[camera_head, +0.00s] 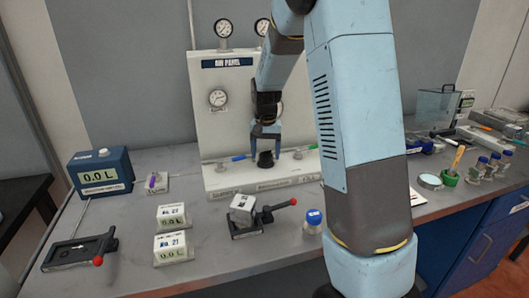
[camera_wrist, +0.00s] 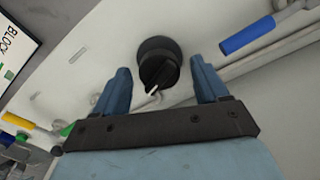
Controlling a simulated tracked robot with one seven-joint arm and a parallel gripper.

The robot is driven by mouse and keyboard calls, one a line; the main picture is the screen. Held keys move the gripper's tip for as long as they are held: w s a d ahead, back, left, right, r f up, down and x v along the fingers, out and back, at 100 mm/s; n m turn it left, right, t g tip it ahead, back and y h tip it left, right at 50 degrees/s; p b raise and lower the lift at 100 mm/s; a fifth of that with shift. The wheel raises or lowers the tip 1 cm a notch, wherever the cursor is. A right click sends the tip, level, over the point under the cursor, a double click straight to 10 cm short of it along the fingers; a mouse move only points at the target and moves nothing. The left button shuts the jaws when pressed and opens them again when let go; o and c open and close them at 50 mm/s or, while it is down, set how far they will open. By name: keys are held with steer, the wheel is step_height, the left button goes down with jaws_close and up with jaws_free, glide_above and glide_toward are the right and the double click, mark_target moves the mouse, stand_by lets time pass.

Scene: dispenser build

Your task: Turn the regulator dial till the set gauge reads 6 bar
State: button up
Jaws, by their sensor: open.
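The white air panel (camera_head: 237,75) stands at the back of the bench. The black regulator dial (camera_head: 265,160) is low on it. In the wrist view the dial (camera_wrist: 158,66) is round and black with a white pointer mark toward the picture's bottom. My gripper (camera_head: 265,132) is in front of the panel at the dial. In the wrist view its blue fingers (camera_wrist: 160,76) are open, one on each side of the dial with gaps. Gauges (camera_head: 223,28), (camera_head: 262,27) and (camera_head: 218,98) show on the panel; their readings are too small to tell. My arm hides part of the panel.
A blue-handled lever (camera_wrist: 248,36) lies right of the dial, and green and yellow handles (camera_wrist: 66,130) lie left. A clamp with a red-tipped handle (camera_head: 265,215), two labelled blocks (camera_head: 171,218) and a blue meter box (camera_head: 100,175) stand on the bench in front.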

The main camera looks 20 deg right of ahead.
mark_target(266, 151)
step_height(266, 151, up, 14)
steer(key=shift+f, duration=0.15)
stand_by(0.5)
steer(key=s+r+n+t, duration=0.1)
steer(key=s+r, duration=0.2)
steer(key=s, duration=0.5)
steer(key=s+r+n+t, duration=0.1)
steer(key=s+r+t, duration=0.15)
steer(key=s, duration=0.55)
steer(key=s+f+n+t, duration=0.1)
steer(key=s+n+t, duration=0.1)
steer(key=s, duration=1.3)
steer(key=shift+s+f+n, duration=0.3)
steer(key=shift+c, duration=0.4)
stand_by(1.3)
